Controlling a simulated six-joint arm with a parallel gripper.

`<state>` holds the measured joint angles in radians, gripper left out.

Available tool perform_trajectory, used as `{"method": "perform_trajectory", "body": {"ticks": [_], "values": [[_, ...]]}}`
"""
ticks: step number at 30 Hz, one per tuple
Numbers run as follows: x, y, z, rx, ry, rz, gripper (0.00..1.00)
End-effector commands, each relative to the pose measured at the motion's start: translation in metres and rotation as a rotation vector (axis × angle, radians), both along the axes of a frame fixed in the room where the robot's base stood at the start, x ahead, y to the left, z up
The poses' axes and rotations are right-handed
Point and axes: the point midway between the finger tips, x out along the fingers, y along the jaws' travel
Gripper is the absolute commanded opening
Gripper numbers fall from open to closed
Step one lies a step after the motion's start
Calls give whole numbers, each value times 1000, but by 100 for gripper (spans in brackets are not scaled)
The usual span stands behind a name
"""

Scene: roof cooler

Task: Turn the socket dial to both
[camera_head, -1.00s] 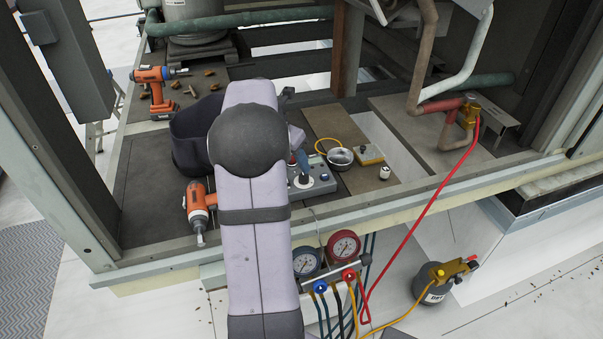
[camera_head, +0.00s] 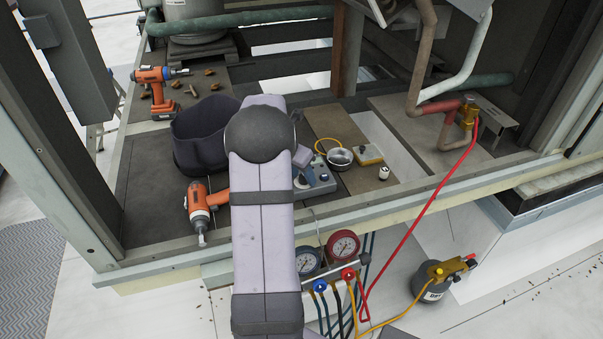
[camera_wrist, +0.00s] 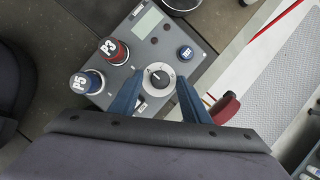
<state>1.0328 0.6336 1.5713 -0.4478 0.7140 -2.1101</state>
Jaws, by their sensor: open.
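The grey tester box (camera_wrist: 120,70) lies below my gripper in the wrist view and shows partly beside my arm in the head view (camera_head: 326,184). Its dial (camera_wrist: 158,76) has a dark knob with a white mark on a pale round plate. The dial lettering is too small to read. My gripper (camera_wrist: 159,82) is open, with its blue fingers on either side of the dial; I cannot tell whether they touch it.
A small blue knob (camera_wrist: 185,52) and a screen (camera_wrist: 147,23) are on the box. In the head view, an orange driver (camera_head: 200,205) and a dark bag (camera_head: 190,140) lie left of my arm. Gauges (camera_head: 342,245) hang in front. A metal cup (camera_head: 340,157) stands behind the box.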

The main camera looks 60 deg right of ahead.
Motion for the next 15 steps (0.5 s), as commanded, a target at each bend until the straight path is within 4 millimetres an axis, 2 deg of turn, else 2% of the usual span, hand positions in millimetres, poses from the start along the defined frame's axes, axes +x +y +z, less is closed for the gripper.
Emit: {"method": "perform_trajectory", "body": {"ticks": [2,7,8,15], "values": [[0,0,0,0,0,0,43],[0,0,0,0,0,0,4],[0,0,0,0,0,0,2],[0,0,1,1,1,-10,2]]}}
